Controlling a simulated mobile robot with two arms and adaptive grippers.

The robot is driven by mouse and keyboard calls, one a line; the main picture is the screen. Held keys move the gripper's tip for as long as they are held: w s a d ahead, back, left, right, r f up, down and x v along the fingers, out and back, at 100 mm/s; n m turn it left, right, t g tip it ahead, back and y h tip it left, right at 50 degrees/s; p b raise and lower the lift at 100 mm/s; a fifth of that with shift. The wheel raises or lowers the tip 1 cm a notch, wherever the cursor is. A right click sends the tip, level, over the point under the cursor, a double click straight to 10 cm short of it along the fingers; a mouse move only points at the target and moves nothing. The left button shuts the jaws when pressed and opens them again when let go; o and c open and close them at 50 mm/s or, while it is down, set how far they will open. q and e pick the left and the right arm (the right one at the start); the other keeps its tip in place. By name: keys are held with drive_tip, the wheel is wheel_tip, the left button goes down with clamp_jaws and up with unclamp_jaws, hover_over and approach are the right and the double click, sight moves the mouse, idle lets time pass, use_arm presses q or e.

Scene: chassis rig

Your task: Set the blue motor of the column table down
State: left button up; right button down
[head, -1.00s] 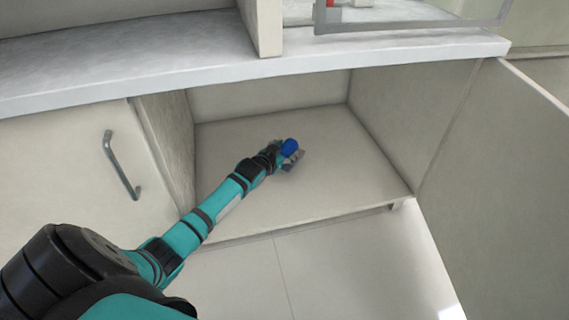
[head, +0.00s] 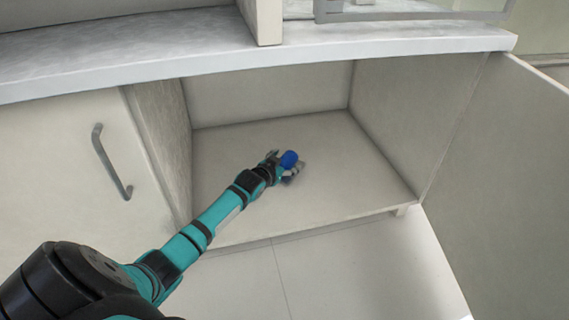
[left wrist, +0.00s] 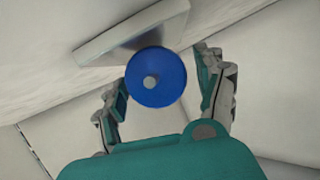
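The blue motor (head: 289,159) is a small round blue piece inside the open cupboard compartment, low over or on its floor; I cannot tell if it touches. In the left wrist view the blue motor (left wrist: 158,88) shows end-on with a grey hub, in front of a flat grey piece (left wrist: 130,32). My left gripper (head: 281,166) reaches in from the left around the motor. In the left wrist view its fingers (left wrist: 163,92) stand apart on either side, with a visible gap on the right. My right gripper is not in view.
The compartment floor (head: 340,180) is clear around the motor. Side walls, a back wall and the worktop (head: 390,42) overhead enclose it. An open door (head: 510,180) stands at right; a closed door with a handle (head: 110,160) is at left.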

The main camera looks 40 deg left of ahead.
use_arm(q)
drive_tip(key=shift+s+r, duration=0.1)
drive_tip(key=shift+r, duration=0.15)
drive_tip(key=p+v, duration=0.8)
drive_tip(key=v, duration=0.2)
drive_tip(key=shift+s+d+r+p, duration=0.1)
drive_tip(key=shift+s+r+p, duration=0.05)
drive_tip(key=shift+p, duration=0.2)
drive_tip(key=shift+s+d+r, duration=0.1)
drive_tip(key=shift+s, duration=0.55)
